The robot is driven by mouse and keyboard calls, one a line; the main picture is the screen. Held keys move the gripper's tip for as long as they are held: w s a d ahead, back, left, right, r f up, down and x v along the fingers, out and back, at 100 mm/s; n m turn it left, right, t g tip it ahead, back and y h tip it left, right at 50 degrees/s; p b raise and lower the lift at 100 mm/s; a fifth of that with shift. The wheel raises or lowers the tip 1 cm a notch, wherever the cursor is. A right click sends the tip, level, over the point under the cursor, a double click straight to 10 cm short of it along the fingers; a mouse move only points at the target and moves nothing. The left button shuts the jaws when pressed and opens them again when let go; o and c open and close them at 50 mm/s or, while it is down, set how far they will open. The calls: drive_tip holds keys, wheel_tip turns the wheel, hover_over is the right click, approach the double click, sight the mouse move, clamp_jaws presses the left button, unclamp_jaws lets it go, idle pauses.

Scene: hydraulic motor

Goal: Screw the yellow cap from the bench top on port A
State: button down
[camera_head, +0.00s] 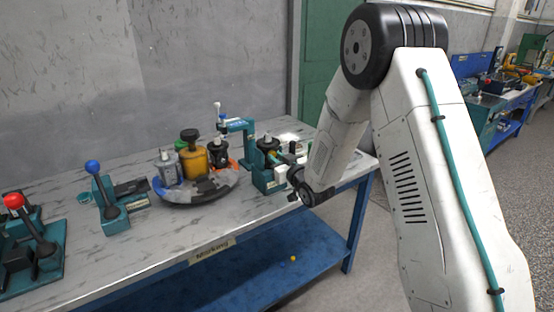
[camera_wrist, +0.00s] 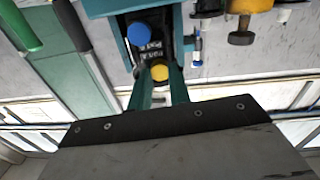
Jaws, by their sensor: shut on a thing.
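The yellow cap (camera_wrist: 160,73) is between the tips of my gripper's two teal fingers (camera_wrist: 161,82), and the gripper is shut on it. The cap is right by the lower port label on the dark motor (camera_wrist: 153,53). I cannot tell whether it touches the port, which is hidden behind it. A blue cap (camera_wrist: 139,34) sits on the motor beside the other port label. In the head view the motor (camera_head: 267,146) stands in a teal fixture (camera_head: 268,181) near the bench's right end. My gripper (camera_head: 291,177) is at its right side, partly hidden by my arm.
A round tray (camera_head: 190,199) with a grey, a yellow and a black container stands left of the fixture. Levers with blue (camera_head: 92,167) and red (camera_head: 13,201) knobs stand further left. A small yellow thing (camera_head: 293,258) is on the blue lower shelf (camera_head: 250,280). The bench front is clear.

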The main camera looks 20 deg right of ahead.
drive_tip(key=c, duration=1.5)
unclamp_jaws()
drive_tip(key=shift+s, duration=0.15)
drive_tip(key=shift+v, duration=1.65)
drive_tip(key=o, duration=0.5)
drive_tip(key=shift+o, duration=0.2)
drive_tip(key=shift+v, duration=2.95)
